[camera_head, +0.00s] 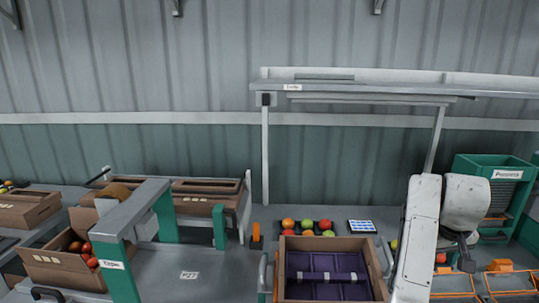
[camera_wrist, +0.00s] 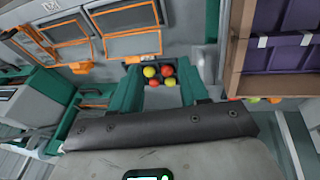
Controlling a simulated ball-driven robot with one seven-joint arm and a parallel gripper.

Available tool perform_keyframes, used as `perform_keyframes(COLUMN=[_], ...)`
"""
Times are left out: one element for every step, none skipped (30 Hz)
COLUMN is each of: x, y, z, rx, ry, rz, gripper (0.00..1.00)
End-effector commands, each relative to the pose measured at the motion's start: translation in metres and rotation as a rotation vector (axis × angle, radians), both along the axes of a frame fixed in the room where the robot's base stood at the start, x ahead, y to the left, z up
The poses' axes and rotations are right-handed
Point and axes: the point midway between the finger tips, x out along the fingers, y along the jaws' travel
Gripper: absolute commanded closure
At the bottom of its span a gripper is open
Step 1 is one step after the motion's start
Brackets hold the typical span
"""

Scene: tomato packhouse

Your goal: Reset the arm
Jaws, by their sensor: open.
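My white arm stands upright at the right of the head view. Its wrist bends over to the right, and my gripper (camera_head: 466,260) hangs below it, small and dark. I see nothing held in it. It is to the right of the cardboard box with the purple insert (camera_head: 380,262) and apart from it.
A tray of red, orange and green tomatoes (camera_head: 308,226) lies behind the box, beside a blue-and-white card (camera_head: 361,226). A green crate (camera_head: 470,163) and orange frames (camera_head: 503,282) are at right. A grey-topped green stand (camera_head: 122,240) and tomato carton (camera_head: 45,262) are at left.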

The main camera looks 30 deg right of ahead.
Motion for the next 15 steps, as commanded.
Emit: perform_keyframes(x=[0.0,0.0,0.0,0.0,0.0,0.0,0.0,0.0,-0.001,-0.001,-0.001,-0.002,-0.002,-0.002,-0.003], y=[0.0,0.0,0.002,0.004,0.005,0.008,0.009,0.011,0.013,0.015,0.017,0.02,0.022,0.025,0.029], z=[0.0,0.0,-0.003,-0.006,-0.008,-0.01,-0.012,-0.015,-0.018,-0.02,-0.024,-0.027,-0.03,-0.034,-0.038], rx=[0.0,0.0,-0.001,-0.002,-0.004,-0.006,-0.007,-0.008,-0.009,-0.01,-0.013,-0.015,-0.017,-0.019,-0.02], ry=[0.0,0.0,0.003,0.006,0.007,0.009,0.01,0.011,0.013,0.014,0.016,0.019,0.02,0.023,0.026], rz=[0.0,0.0,0.004,0.007,0.01,0.013,0.016,0.02,0.022,0.025,0.028,0.033,0.037,0.043,0.049], gripper=[0.56,0.56,0.56,0.56,0.56,0.56,0.56,0.56,0.56,0.56,0.56,0.56,0.56,0.56,0.56])
